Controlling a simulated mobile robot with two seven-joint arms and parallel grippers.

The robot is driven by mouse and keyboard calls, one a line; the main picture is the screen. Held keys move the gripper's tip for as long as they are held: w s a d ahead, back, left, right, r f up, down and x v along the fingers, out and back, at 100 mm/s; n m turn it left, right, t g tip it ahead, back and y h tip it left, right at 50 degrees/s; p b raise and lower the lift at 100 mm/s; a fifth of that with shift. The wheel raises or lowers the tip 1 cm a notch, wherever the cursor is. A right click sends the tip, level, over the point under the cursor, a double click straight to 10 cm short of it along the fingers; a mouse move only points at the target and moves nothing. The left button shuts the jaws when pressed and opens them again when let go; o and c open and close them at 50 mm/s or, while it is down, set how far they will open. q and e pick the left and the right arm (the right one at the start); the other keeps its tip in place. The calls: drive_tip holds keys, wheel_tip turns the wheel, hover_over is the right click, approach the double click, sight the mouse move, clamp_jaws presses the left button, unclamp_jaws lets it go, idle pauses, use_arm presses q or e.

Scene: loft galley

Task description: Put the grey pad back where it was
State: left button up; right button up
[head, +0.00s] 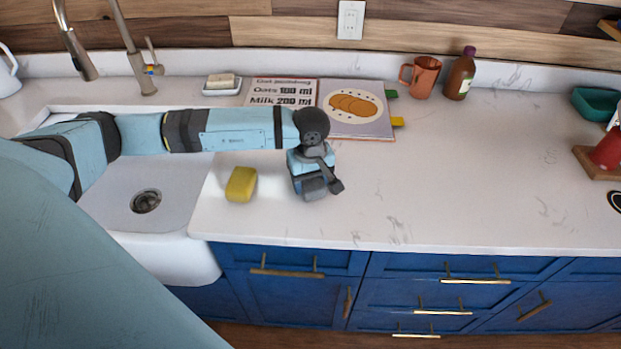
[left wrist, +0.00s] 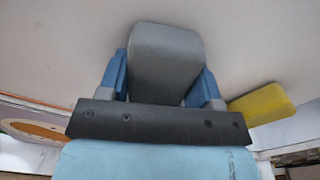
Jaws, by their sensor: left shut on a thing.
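The grey pad (left wrist: 165,55) is a rounded grey block between the two blue fingers of my left gripper (left wrist: 163,85) in the left wrist view. In the head view my left gripper (head: 314,186) is over the counter, to the right of the sink, with the grey pad (head: 315,189) low between its fingers. It is shut on the pad. I cannot tell whether the pad touches the counter. My right gripper is not in view.
A yellow sponge (head: 241,184) lies left of my gripper, near the sink (head: 120,222). An open recipe book (head: 372,128) lies behind. An orange mug (head: 421,77) and a brown bottle (head: 460,75) stand by the wall. The counter (head: 470,180) to the right is clear.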

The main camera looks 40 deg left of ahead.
use_arm(q)
drive_tip(key=shift+f, duration=0.1)
drive_tip(key=o, duration=0.9)
drive_tip(key=shift+r, duration=0.35)
wheel_tip(320, 180, up, 12)
drive_tip(key=shift+f+b, duration=0.2)
drive_tip(key=shift+b, duration=0.5)
